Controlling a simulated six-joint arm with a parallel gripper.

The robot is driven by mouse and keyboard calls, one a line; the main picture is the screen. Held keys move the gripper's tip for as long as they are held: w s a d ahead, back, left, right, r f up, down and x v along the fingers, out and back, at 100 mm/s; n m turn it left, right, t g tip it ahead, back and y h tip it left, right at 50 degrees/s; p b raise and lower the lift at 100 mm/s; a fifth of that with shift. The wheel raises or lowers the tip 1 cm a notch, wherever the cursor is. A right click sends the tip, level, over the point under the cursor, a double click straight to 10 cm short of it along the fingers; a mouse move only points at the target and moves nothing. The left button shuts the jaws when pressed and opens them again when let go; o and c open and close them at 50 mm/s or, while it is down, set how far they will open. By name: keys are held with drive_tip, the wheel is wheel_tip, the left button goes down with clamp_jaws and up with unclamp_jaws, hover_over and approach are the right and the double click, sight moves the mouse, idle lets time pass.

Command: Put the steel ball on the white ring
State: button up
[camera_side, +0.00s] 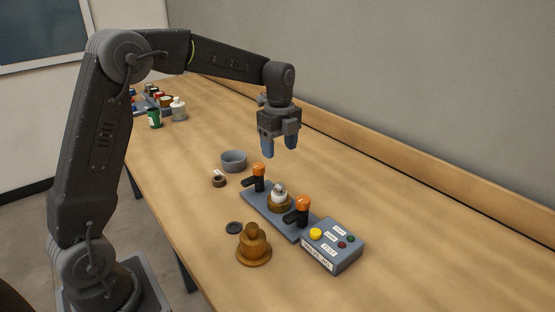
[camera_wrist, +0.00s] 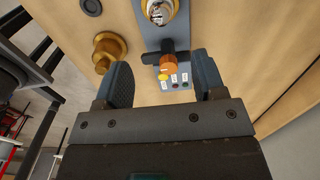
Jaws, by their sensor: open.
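A shiny silver, rounded piece that looks like the steel ball (camera_side: 280,187) sits on top of a white piece, apparently the white ring (camera_side: 278,198), in a brass seat on the grey fixture plate (camera_side: 257,202). In the wrist view the shiny piece (camera_wrist: 160,12) is at the top edge, partly cut off, in its brass seat. Whether it rests squarely on the white ring is too small to tell. My gripper (camera_side: 280,147) is open and empty, pointing down, well above the fixture. In the wrist view its fingers (camera_wrist: 160,75) are apart with nothing between them.
Two orange-knobbed clamps (camera_side: 303,203) flank the seat. A control box (camera_side: 333,245) with buttons stands at the plate's right end. A brass stepped part (camera_side: 254,245), dark disc (camera_side: 234,227), grey bowl (camera_side: 233,160) and small brown cup (camera_side: 218,181) stand nearby. Several bottles stand farther back.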

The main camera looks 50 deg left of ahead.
drive_tip(key=s+d+r+n+t, duration=0.2)
drive_tip(key=s+d+r+n, duration=0.25)
drive_tip(key=s+r, duration=0.2)
drive_tip(key=s+d+n+t, duration=0.1)
drive_tip(key=s+d+n, duration=0.1)
drive_tip(key=s+n, duration=0.4)
drive_tip(key=s+d+f+n+t, duration=0.1)
drive_tip(key=s+d+n+t, duration=0.1)
drive_tip(key=s+n, duration=0.5)
drive_tip(key=s+d, duration=0.1)
drive_tip(key=s, duration=0.5)
drive_tip(key=shift+d+f+t, duration=0.2)
drive_tip(key=shift+f+t, duration=0.05)
drive_tip(key=shift+t, duration=0.05)
